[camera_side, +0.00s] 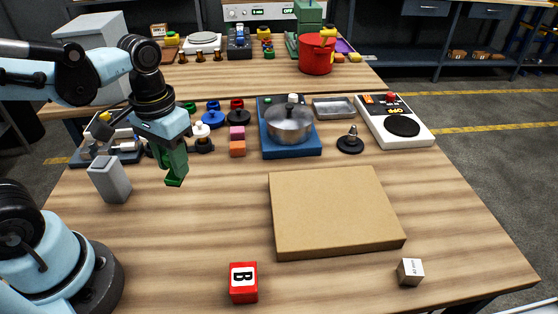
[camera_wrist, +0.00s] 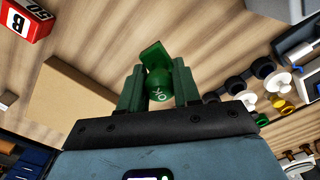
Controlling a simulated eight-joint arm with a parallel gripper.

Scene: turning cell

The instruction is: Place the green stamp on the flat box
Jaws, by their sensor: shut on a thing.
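My gripper (camera_side: 172,160) is shut on the green stamp (camera_side: 175,182) and holds it above the table, left of the flat box. In the wrist view the stamp (camera_wrist: 158,82), marked "OK", sits between the two green fingers of my gripper (camera_wrist: 158,88). The flat box (camera_side: 335,208) is a low tan cardboard box lying on the table right of my gripper. It also shows in the wrist view (camera_wrist: 75,105) at the left. Its top is bare in the side view.
A grey open holder (camera_side: 110,180) stands left of the stamp. A red block marked B (camera_side: 243,281) and a small pale cube (camera_side: 410,272) are near the front edge. A pot (camera_side: 289,125) on a blue base and several small parts stand behind. The table between stamp and box is clear.

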